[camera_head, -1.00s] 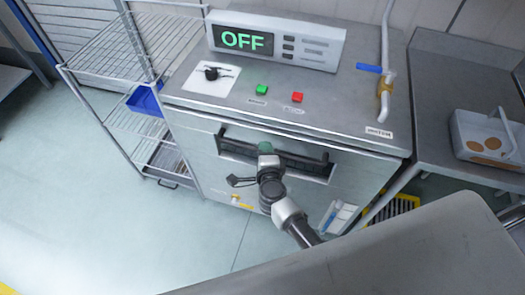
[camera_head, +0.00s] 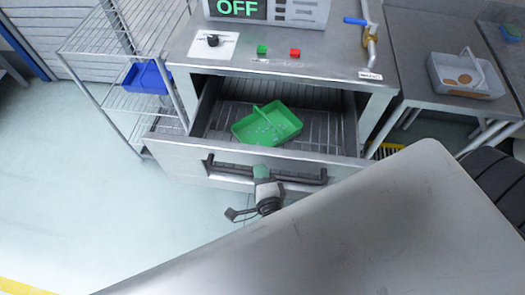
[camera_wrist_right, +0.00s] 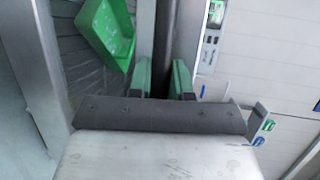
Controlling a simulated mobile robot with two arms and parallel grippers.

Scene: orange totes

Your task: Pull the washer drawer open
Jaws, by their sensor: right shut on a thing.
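The washer drawer (camera_head: 180,155) stands pulled out from the steel washer (camera_head: 340,60). Its wire-racked inside shows, with a green tray (camera_head: 290,119) lying in it. The dark bar handle (camera_head: 232,172) runs along the drawer front. My right gripper (camera_head: 262,173) is at the middle of this handle. In the right wrist view the green fingertips of my right gripper (camera_wrist_right: 163,78) sit on both sides of the dark handle bar (camera_wrist_right: 165,35), shut on it. The green tray (camera_wrist_right: 107,28) shows at the upper left there. My left gripper is not in view.
A wire shelf rack (camera_head: 120,45) with a blue bin (camera_head: 147,76) stands left of the washer. A steel table (camera_head: 412,85) with a grey carrier (camera_head: 465,78) stands to the right. The floor (camera_head: 70,200) at the left front is clear.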

